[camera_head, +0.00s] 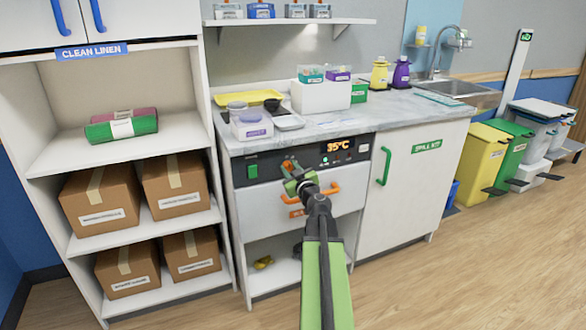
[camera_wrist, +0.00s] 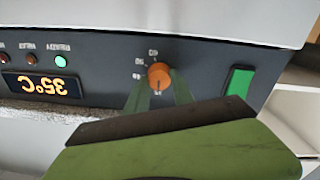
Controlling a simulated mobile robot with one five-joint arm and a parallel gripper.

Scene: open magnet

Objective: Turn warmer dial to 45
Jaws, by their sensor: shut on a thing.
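The warmer dial is a small orange knob (camera_wrist: 159,76) on the dark control panel (camera_wrist: 110,70), with small markings beside it; the wrist view is upside down. The display (camera_head: 338,147) reads 35°C; it also shows inverted in the wrist view (camera_wrist: 42,86). My gripper (camera_head: 291,171) is at the panel, its green fingers shut on the dial. In the wrist view my gripper (camera_wrist: 167,90) has one finger on each side of the knob. The fingers hide part of the knob's sides and some of the markings.
Below the panel is a white drawer with an orange handle (camera_head: 324,189). A green switch (camera_wrist: 238,82) sits beside the dial. The countertop (camera_head: 370,115) above holds a yellow tray (camera_head: 250,97) and containers. A cabinet with a green handle (camera_head: 384,166) stands right; the floor before it is clear.

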